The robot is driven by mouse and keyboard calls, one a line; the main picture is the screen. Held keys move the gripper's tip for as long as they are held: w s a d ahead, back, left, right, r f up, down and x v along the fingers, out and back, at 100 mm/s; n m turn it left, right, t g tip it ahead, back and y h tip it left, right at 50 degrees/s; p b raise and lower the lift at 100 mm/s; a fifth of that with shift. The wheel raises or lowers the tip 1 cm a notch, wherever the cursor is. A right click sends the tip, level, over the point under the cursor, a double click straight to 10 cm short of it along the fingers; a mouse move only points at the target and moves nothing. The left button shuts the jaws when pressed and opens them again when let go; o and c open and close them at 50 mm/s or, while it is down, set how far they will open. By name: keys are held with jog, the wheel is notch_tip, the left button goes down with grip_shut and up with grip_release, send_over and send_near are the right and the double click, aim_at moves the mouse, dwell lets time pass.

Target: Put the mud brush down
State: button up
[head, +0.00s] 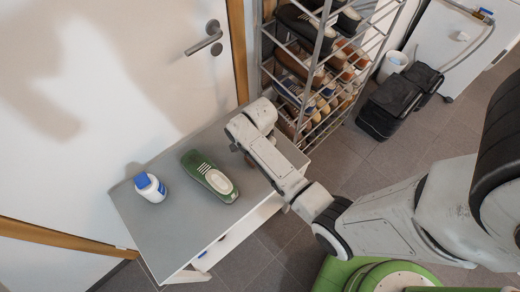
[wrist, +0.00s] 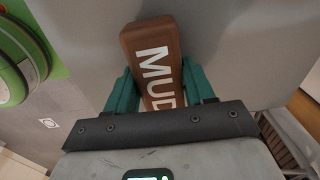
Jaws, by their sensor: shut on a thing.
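The mud brush (wrist: 151,42) is a brown block with white letters reading "MUD". My gripper (wrist: 157,72) is shut on it, one teal finger on each side, in the wrist view. The brush's far end points away from the gripper, over a plain grey surface. I cannot tell whether it touches that surface.
A green and white shoe (head: 210,177) lies mid-bench. A white bottle with a blue cap (head: 150,188) stands left of it. A shoe rack (head: 313,65) rises beyond the bench's right end. The bench's front left is clear. A black bag (head: 392,102) and a white bin (head: 394,64) are on the floor.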

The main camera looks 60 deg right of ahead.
jog(key=shift+f, duration=0.2)
jog(key=o, duration=1.1)
jog(key=shift+r, duration=0.1)
notch_tip(320, 180, up, 12)
jog(key=s+a+n, duration=1.1)
jog(key=s+n, duration=0.2)
jog(key=n, duration=0.7)
jog(key=shift+s+a+n+t, duration=0.2)
jog(key=shift+s+n+t, duration=0.1)
jog(key=shift+s+t, duration=0.1)
